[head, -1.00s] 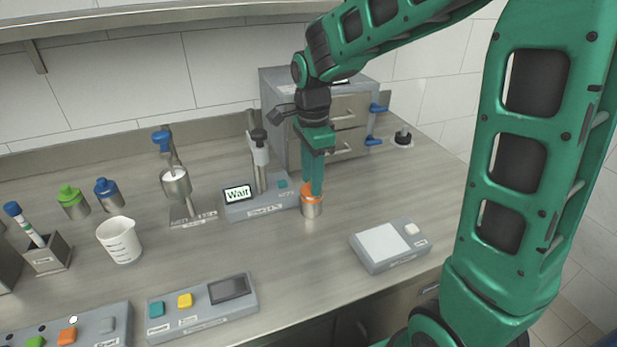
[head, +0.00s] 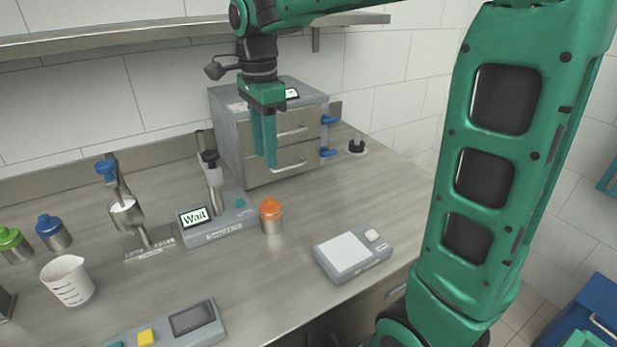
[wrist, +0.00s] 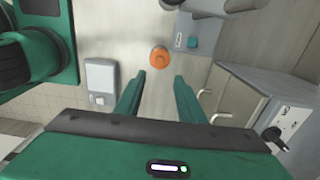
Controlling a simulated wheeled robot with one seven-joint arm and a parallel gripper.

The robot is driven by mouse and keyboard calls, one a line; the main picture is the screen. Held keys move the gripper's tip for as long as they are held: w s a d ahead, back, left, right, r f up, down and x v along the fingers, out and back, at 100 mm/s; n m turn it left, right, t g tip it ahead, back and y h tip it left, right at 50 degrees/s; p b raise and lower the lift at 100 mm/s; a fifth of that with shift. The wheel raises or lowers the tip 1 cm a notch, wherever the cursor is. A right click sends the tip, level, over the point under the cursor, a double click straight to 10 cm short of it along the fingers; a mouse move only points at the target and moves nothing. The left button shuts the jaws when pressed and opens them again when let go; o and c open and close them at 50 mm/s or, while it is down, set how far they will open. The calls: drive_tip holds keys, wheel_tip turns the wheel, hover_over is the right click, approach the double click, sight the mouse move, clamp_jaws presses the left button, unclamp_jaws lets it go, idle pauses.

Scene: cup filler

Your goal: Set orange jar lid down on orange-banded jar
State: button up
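The orange jar lid (head: 270,207) sits on top of a small metal jar (head: 271,226), which stands upright on the counter just right of the device reading "Wait". In the wrist view the orange lid (wrist: 159,57) shows from above, beyond the fingertips. The lid covers the jar's top, and I cannot make out a separate band on the jar. My gripper (head: 266,166) is above the jar, apart from the lid. Its two fingers (wrist: 159,75) are spread with nothing between them.
The "Wait" device (head: 215,216) stands left of the jar, close to it. A grey drawer cabinet (head: 275,140) stands behind. A scale with a white plate (head: 350,256) lies to the right front. A white beaker (head: 69,281) and blue-lidded jar (head: 53,232) are at left. Counter before the jar is clear.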

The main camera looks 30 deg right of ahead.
drive_tip(key=s+d+f+n, duration=0.4)
drive_tip(key=s+d+n, duration=0.1)
drive_tip(key=s+d, duration=0.7)
drive_tip(key=s+d+f+n, duration=0.2)
drive_tip(key=s+f+n, duration=0.1)
drive_tip(key=s, duration=0.4)
drive_tip(key=s+d+f+n, duration=0.3)
drive_tip(key=s+f, duration=0.1)
drive_tip(key=s, duration=0.3)
drive_tip(key=shift+s+n, duration=0.25)
drive_tip(key=shift+n, duration=0.05)
